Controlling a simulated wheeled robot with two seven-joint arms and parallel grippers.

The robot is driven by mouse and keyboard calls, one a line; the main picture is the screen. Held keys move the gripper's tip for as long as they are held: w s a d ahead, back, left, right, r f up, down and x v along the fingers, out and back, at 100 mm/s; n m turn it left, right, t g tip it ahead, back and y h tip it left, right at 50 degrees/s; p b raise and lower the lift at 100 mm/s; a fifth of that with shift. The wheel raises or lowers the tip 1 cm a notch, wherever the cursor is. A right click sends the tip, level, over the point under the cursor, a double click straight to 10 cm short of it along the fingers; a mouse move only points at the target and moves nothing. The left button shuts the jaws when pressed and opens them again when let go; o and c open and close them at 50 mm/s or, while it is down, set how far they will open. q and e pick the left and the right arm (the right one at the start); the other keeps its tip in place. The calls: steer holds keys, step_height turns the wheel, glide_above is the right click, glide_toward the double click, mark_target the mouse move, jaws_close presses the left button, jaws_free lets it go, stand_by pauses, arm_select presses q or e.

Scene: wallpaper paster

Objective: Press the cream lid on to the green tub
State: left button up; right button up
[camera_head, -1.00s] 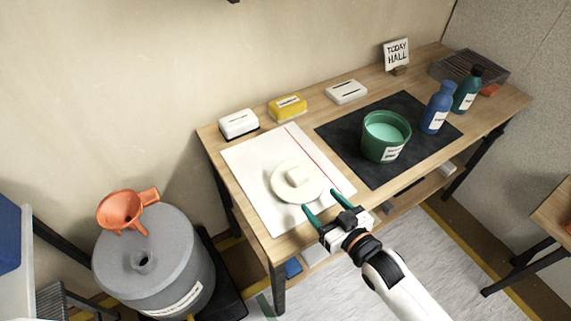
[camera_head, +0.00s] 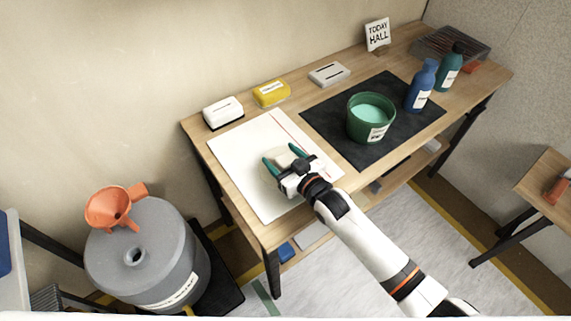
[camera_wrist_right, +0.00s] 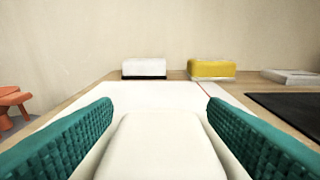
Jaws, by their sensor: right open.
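The cream lid (camera_head: 268,178) lies on the white sheet (camera_head: 238,150) on the bench, largely hidden under my right gripper (camera_head: 281,158). In the right wrist view the lid's raised cream handle (camera_wrist_right: 160,148) stands between the open green fingers (camera_wrist_right: 160,122), with a gap seen at the far ends. The green tub (camera_head: 360,131) stands upright and open on the black mat (camera_head: 325,123), right of the lid. It holds pale green stuff (camera_head: 371,109) and has a white label on its front. My left gripper is not in view.
A blue bottle (camera_head: 420,88) and a dark green bottle (camera_head: 449,69) stand right of the tub. A grey drum (camera_head: 150,255) with an orange funnel (camera_head: 110,207) stands at left.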

steer(key=shift+w+a, duration=0.2)
steer(key=shift+w, duration=0.1)
steer(key=c, duration=1.1)
steer(key=shift+o, duration=0.2)
